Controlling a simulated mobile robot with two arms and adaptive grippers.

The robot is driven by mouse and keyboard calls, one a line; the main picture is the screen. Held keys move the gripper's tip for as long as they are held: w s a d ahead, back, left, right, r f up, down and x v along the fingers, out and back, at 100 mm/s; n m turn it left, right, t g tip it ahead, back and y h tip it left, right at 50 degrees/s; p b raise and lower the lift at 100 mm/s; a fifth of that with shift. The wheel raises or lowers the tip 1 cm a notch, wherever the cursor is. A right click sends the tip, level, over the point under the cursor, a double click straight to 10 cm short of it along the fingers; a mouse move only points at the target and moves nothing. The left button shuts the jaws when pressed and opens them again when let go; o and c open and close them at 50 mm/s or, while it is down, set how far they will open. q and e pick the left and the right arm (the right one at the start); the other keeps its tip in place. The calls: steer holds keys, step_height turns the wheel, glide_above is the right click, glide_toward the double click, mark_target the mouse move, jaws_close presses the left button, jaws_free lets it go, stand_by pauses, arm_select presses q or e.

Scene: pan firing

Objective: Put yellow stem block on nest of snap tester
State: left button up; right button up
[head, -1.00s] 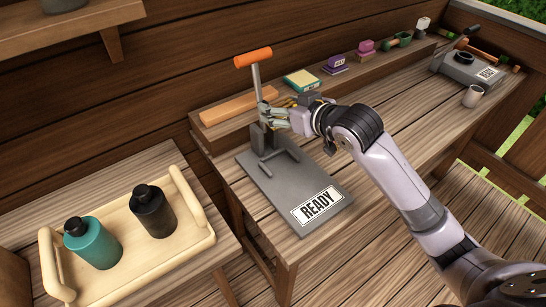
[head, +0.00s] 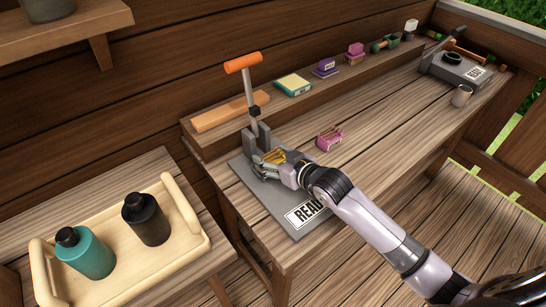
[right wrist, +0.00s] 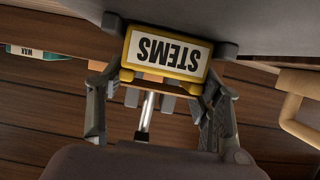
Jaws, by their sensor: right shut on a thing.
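The yellow stem block (head: 275,156) is in my right gripper (head: 268,168), over the snap tester's grey base in front of the upright bracket. In the right wrist view the block (right wrist: 168,52) shows its STEMS label upside down between the fingers (right wrist: 165,80), close to a grey surface. The snap tester (head: 268,207) has a flat grey plate with a READY label and a raised lever with an orange handle (head: 243,63). The nest is hidden by the gripper and block; I cannot tell whether the block touches it. My left gripper is not in view.
A pink block (head: 330,138) lies on the bench right of the tester. A back ledge holds an orange bar (head: 230,112) and several small blocks. A tray (head: 124,275) with two bottles stands at left. A second grey device (head: 453,69) and a cup (head: 461,96) are far right.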

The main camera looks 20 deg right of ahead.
steer(key=shift+f, duration=0.1)
steer(key=o, duration=1.2)
steer(key=shift+s, duration=0.15)
steer(key=v, duration=1.2)
steer(key=shift+r+b, duration=0.2)
steer(key=shift+b, duration=0.2)
